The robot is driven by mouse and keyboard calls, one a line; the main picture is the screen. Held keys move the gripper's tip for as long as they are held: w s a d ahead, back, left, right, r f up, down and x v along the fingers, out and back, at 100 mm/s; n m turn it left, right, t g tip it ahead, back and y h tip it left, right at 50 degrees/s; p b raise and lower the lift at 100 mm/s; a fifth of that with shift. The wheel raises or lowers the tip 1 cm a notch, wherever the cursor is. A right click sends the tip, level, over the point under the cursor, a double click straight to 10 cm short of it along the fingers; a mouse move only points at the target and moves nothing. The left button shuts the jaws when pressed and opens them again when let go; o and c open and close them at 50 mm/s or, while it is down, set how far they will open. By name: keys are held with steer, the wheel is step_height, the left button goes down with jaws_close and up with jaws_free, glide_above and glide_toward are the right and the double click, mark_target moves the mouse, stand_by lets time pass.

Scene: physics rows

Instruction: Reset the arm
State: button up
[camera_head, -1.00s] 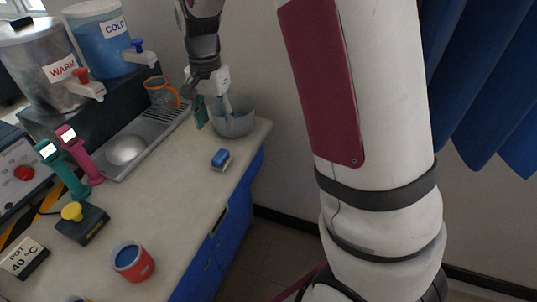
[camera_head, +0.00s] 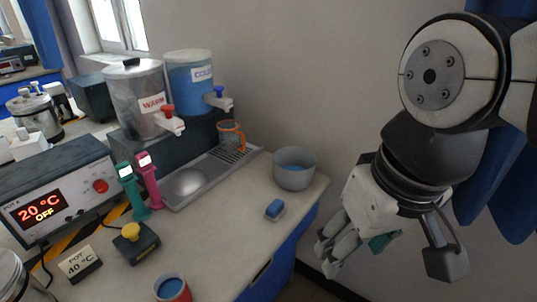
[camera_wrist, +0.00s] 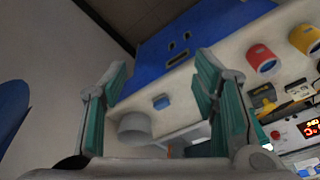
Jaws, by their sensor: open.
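My gripper (camera_head: 352,247) hangs in the air at the right in the head view, past the bench's right edge. Its two teal-padded fingers stand wide apart in the wrist view (camera_wrist: 166,95), with nothing between the pads. My folded arm shows above it. A blue block (camera_head: 275,209) lies on the bench in front of the pot.
A wall stands behind; blue curtain hangs at right.

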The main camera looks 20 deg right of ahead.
steer(key=shift+s+f, duration=0.2)
steer(key=shift+s, duration=0.35)
step_height(320, 180, up, 10)
steer(key=t+p, duration=0.2)
steer(key=p, duration=0.6)
steer(key=shift+d+f, duration=0.15)
